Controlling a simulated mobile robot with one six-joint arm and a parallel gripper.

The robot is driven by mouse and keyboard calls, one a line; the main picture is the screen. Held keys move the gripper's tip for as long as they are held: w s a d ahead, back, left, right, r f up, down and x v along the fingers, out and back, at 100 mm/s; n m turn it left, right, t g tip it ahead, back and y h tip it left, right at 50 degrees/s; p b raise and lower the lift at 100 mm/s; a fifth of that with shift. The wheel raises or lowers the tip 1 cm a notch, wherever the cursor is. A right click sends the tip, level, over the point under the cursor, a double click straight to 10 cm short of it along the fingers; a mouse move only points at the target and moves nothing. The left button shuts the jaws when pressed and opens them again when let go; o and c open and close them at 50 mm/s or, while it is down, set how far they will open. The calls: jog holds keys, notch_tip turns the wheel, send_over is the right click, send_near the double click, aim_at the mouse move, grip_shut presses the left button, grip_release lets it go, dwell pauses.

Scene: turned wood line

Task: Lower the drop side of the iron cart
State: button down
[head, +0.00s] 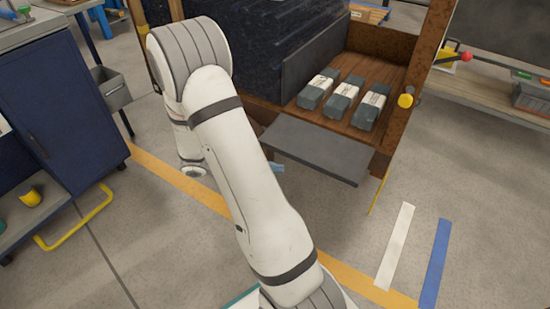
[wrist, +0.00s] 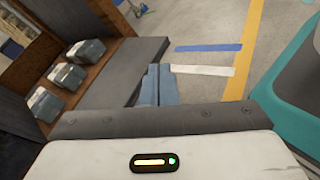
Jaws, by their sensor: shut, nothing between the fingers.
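The iron cart (head: 390,130) has rusty brown posts and a plank deck (head: 385,75). Its drop side, a dark grey panel (head: 315,150), is folded outward from the deck's front edge and lies roughly level. The panel also shows in the wrist view (wrist: 120,72). My gripper (wrist: 156,80) has blue-grey fingers shut together and empty, close to the panel's outer edge; I cannot tell if they touch it. In the head view my arm hides most of the gripper; only a small blue piece (head: 277,168) shows below the panel.
Three grey blocks with white bands, one of them the middle block (head: 343,96), sit on the deck. A yellow knob (head: 405,101) is on the right post. A blue cabinet (head: 60,100) with a yellow handle stands left. The floor in front right is clear, with tape strips (head: 395,245).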

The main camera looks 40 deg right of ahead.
jog(key=w+d+f+n+t+h, duration=0.1)
jog(key=w+f+n+t+h, duration=0.3)
jog(key=f+n+t, duration=0.55)
jog(key=w+d+f+n+t+h, duration=0.1)
jog(key=w+f+n+t+h, duration=0.35)
jog(key=f, duration=0.85)
jog(key=w+d+r+n+t+y+b, duration=0.1)
jog(key=w+d+r+b, duration=0.3)
jog(key=d+r, duration=0.3)
jog(key=shift+d+r+t+y, duration=0.15)
jog(key=shift+d+t+y, duration=0.2)
jog(key=shift+d+t, duration=0.05)
